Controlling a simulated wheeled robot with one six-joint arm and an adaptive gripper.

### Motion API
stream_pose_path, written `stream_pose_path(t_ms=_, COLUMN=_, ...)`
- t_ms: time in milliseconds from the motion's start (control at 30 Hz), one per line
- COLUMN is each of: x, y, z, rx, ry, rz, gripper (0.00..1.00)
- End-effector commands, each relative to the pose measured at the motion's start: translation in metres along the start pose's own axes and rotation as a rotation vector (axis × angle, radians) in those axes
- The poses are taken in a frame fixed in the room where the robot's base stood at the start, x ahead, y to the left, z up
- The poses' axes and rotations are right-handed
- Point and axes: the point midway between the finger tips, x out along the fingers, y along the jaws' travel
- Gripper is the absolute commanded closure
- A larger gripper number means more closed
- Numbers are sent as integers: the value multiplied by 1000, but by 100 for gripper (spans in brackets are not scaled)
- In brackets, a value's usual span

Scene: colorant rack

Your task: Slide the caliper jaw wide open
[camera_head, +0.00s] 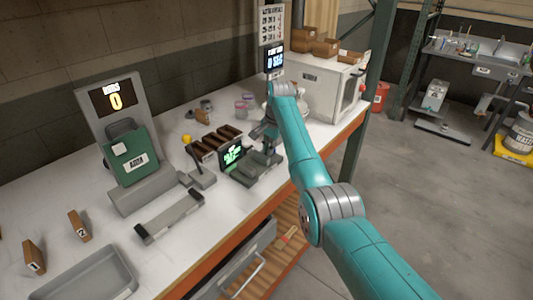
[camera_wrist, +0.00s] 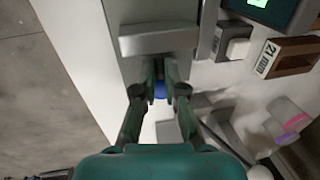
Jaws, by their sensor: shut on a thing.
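The caliper station, a grey bench device (camera_head: 255,170) with a green lit display (camera_head: 232,153), stands near the table's front edge. In the wrist view, its grey body (camera_wrist: 158,40) lies ahead of my gripper, with part of the green display (camera_wrist: 262,4) at the top right. My gripper (camera_wrist: 160,80) is shut on a small blue piece (camera_wrist: 160,91) between its fingertips; it looks like a part of the caliper's slide, but the fingers hide most of it. In the head view, my gripper (camera_head: 262,134) is over the device, partly hidden by my arm.
A white cabinet (camera_head: 325,85) stands behind right.

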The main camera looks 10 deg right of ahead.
Motion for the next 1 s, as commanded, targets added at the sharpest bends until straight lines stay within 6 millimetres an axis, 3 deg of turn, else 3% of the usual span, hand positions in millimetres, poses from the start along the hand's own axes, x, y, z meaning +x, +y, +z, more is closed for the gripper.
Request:
stream_pose_path(t_ms=467, x=-2, y=2, z=-14, rx=2, ry=11, rz=-5, gripper=100)
stream_pose_path(t_ms=500, x=-2, y=2, z=-15, rx=3, ry=12, rz=-5, gripper=85)
stream_pose_path(t_ms=600, x=-2, y=2, z=-16, rx=4, ry=14, rz=-4, gripper=64)
stream_pose_path(t_ms=1000, x=-1, y=1, z=-12, rx=1, ry=6, rz=-3, gripper=64)
